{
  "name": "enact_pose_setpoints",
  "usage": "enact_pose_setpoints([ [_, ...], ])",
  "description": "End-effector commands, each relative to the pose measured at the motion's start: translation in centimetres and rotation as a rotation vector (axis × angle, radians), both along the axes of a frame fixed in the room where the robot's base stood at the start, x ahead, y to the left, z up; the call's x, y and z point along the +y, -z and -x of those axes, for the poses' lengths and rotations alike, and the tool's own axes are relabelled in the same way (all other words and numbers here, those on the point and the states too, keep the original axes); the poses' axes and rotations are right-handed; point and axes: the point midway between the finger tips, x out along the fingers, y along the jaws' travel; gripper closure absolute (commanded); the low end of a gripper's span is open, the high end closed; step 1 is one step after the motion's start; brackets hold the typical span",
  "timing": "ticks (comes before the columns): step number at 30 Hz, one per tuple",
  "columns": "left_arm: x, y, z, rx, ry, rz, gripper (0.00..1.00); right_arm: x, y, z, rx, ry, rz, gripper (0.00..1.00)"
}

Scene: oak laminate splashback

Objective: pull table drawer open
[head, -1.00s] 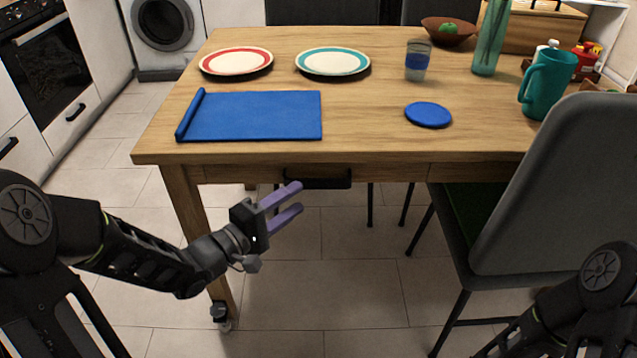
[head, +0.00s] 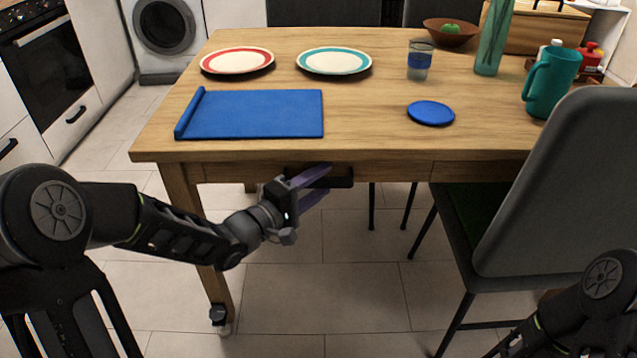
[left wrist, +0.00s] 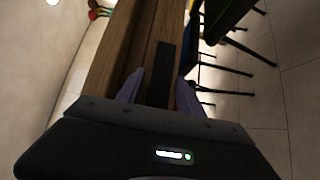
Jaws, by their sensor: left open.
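The wooden table (head: 385,157) has a drawer (head: 392,172) in its front apron, with a black bar handle (head: 340,181). The drawer front looks flush with the apron. My left gripper (head: 320,183) is open at the handle, its purple fingers overlapping it in the head view. In the left wrist view the dark handle (left wrist: 162,75) lies ahead, between the two spread fingers of the left gripper (left wrist: 157,90). I cannot tell whether the fingers touch it. My right arm shows at the lower right of the head view, but its gripper is out of view.
A grey chair (head: 560,190) stands at the table's front right. On the tabletop are a blue mat (head: 255,115), two plates, a blue coaster (head: 431,113), a glass (head: 419,62) and a teal jug (head: 548,85). The floor below the drawer is clear.

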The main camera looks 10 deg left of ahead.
Motion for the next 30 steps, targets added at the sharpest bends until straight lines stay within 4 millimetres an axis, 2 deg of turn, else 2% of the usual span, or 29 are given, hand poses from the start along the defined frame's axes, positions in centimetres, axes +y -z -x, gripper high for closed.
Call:
enact_pose_setpoints([
  [2,0.02,0.01,0.01,0.0,0.0,0.0,0.61,0.0,0.0,0.0,0.0,0.0,0.0,0.64],
  [16,0.03,0.03,0.04,0.0,0.0,0.0,1.0,0.0,0.0,0.02,0.001,0.0,0.0,0.64],
  [30,0.05,0.06,0.04,0.001,0.0,-0.001,1.0,0.0,0.0,0.02,0.001,0.0,0.0,0.64],
])
